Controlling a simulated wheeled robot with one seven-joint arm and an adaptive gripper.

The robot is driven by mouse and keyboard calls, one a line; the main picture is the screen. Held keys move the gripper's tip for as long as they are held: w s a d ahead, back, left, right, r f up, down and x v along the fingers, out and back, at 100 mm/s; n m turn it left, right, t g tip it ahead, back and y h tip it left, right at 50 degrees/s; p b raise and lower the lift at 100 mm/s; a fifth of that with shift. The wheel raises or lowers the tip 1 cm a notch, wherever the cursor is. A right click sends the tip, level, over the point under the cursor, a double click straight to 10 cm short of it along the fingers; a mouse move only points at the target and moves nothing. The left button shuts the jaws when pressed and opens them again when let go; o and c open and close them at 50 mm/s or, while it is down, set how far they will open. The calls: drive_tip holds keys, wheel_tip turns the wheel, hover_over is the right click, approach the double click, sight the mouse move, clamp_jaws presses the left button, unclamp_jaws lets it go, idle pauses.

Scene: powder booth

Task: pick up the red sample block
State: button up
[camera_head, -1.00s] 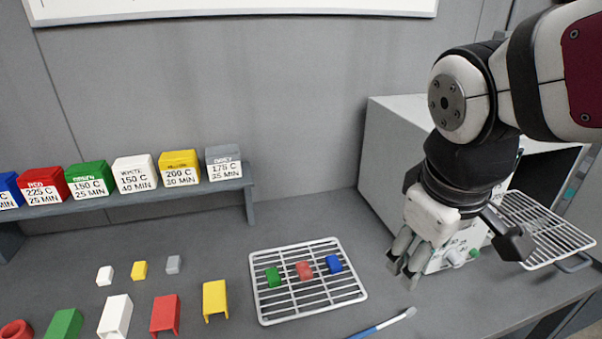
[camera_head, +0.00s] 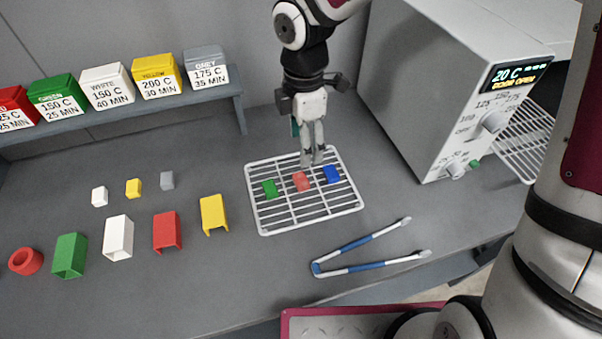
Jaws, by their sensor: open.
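The red sample block (camera_head: 301,181) lies on the white wire rack (camera_head: 262,229), between a green block (camera_head: 269,189) on its left and a blue block (camera_head: 331,174) on its right. My gripper (camera_head: 312,162) points down above the back part of the rack, just behind and a little right of the red block. It is open and empty, and its fingers look close together from this angle. I cannot tell its exact height above the rack.
Blue-handled tongs (camera_head: 368,262) lie in front of the rack. An oven (camera_head: 440,100) with its door open stands at right. Small blocks and larger coloured pieces, including a red bracket (camera_head: 166,232), stand at left. Labelled boxes (camera_head: 157,78) line a shelf behind.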

hover_over(301, 179)
drive_tip(key=f, duration=0.6)
drive_tip(key=shift+w+d+f, duration=0.1)
drive_tip(key=shift+w+d, duration=0.05)
drive_tip(key=shift+d, duration=0.05)
drive_tip(key=shift+a+f, duration=0.2)
drive_tip(key=shift+f, duration=2.45)
drive_tip(key=shift+c, duration=0.2)
drive_tip(key=c, duration=1.2)
